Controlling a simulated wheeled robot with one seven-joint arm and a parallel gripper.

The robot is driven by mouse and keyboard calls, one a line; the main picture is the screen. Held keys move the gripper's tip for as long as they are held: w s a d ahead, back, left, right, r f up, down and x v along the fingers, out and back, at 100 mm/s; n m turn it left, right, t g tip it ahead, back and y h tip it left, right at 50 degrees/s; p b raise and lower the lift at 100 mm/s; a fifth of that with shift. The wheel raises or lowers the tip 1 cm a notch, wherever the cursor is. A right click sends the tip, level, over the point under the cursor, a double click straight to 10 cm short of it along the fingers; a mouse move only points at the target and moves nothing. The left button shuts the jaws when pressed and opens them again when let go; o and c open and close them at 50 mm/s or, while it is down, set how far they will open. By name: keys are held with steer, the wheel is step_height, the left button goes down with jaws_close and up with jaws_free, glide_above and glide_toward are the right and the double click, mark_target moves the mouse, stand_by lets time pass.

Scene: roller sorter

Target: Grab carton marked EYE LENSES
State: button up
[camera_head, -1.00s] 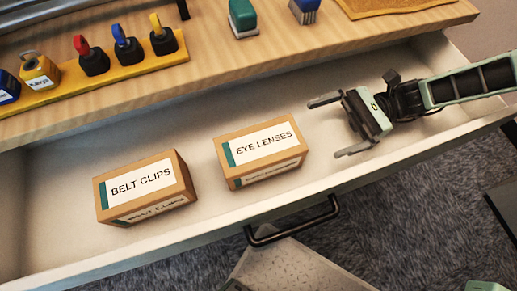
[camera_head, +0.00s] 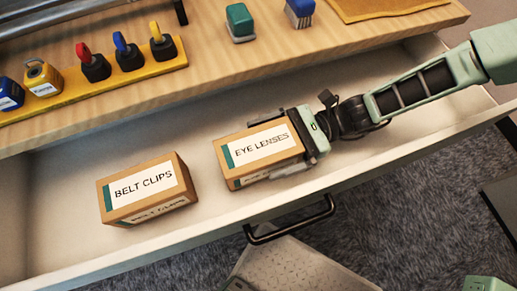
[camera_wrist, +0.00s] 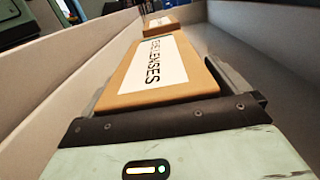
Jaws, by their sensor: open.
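The carton marked EYE LENSES (camera_head: 240,160) is a brown box with a white label and a green stripe, lying in the open drawer. My gripper (camera_head: 278,143) is around its right end, with one finger along the far side and one along the near side. The jaws are open. In the wrist view the EYE LENSES carton (camera_wrist: 165,70) sits between the fingers of my gripper (camera_wrist: 168,82), close to the palm. Whether the fingers touch its sides I cannot tell.
A similar carton marked BELT CLIPS (camera_head: 148,190) lies to the left in the same drawer (camera_head: 60,215), with a gap between them. The drawer walls run along both sides. A wooden worktop (camera_head: 210,75) with a yellow rack of stamps (camera_head: 105,82) overhangs the back.

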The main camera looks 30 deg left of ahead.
steer(key=shift+s+a, duration=0.1)
steer(key=c, duration=1.3)
